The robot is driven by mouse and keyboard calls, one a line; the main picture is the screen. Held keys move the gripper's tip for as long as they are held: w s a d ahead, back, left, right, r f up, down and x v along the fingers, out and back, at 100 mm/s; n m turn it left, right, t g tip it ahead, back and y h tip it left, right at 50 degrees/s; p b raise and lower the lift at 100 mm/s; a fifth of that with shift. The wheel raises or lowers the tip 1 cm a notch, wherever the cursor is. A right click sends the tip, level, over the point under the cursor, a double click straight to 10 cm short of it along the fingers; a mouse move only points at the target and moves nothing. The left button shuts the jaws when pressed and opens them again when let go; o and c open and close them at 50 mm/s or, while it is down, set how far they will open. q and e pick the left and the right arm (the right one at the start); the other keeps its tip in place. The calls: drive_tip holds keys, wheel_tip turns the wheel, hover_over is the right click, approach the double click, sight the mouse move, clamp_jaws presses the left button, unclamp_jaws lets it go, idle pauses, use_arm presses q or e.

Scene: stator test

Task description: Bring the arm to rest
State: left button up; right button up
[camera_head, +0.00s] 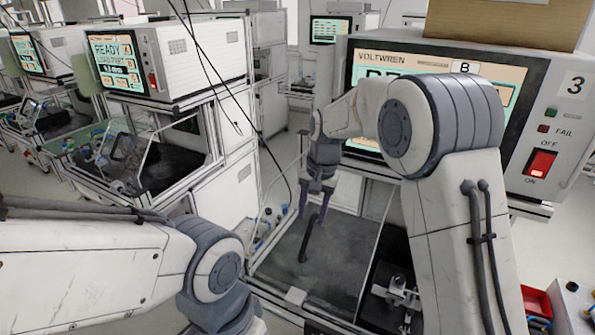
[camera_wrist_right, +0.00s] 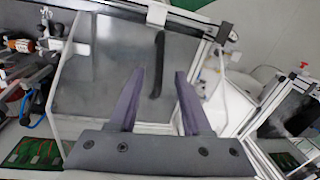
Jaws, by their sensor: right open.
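My right gripper (camera_head: 317,196) hangs in the middle of the head view, pointing down above a grey bench surface (camera_head: 335,262). In the right wrist view its two purple fingers (camera_wrist_right: 159,73) stand apart with nothing between them. A dark elongated shape (camera_head: 308,240) shows below the fingers in the head view and beyond them in the wrist view (camera_wrist_right: 157,62); I cannot tell whether it is an object or a handle. My left arm comes in at the lower left of the head view; its gripper is out of the picture.
A large tester (camera_head: 560,110) marked 3, with its screen partly hidden, stands at the right. Another tester (camera_head: 195,60) reading READY stands at the left above a clear-walled fixture (camera_head: 150,150). A grey metal fixture (camera_head: 398,291) and a red bin (camera_head: 537,302) are at lower right.

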drive_tip(key=s+a+n+b, duration=0.1)
drive_tip(key=s+a+n, duration=0.2)
drive_tip(key=s, duration=0.4)
drive_tip(key=s+a+n+b, duration=0.2)
drive_tip(key=s+a, duration=0.1)
drive_tip(key=s, duration=0.5)
drive_tip(key=s+d+f+n+b, duration=0.1)
drive_tip(key=s+f+n, duration=0.1)
drive_tip(key=s, duration=0.7)
drive_tip(key=s+d+f+n+b, duration=0.1)
drive_tip(key=s+f+n, duration=0.1)
drive_tip(key=s+n, duration=0.3)
drive_tip(key=s, duration=0.4)
drive_tip(key=shift+d+g, duration=0.15)
drive_tip(key=shift+g, duration=0.15)
